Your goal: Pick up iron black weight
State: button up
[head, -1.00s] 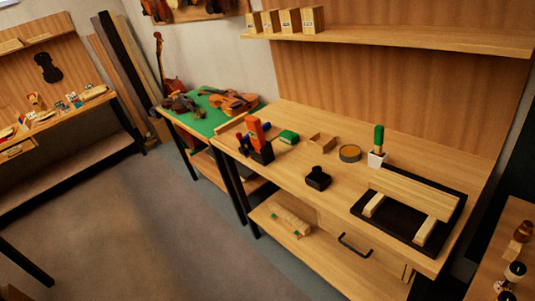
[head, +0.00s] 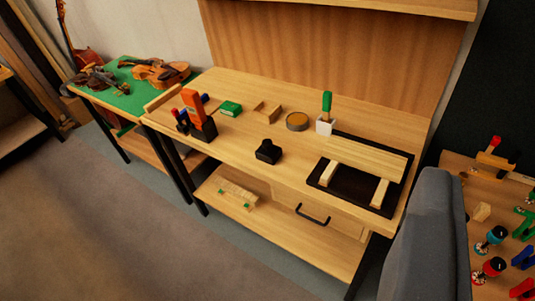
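The black weight (head: 268,152) sits on the wooden workbench, near its front edge and left of the black mat. It is a small dark block with a narrower raised top, and it stands clear of the things around it. I see no fingers of my gripper in the head view, so I cannot tell its place relative to the weight.
A grey rounded shape (head: 428,240) blocks the lower right.

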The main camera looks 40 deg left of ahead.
aim_at(269, 153)
jog(key=u, duration=0.05)
jog(key=i, duration=1)
jog(key=z, duration=0.05)
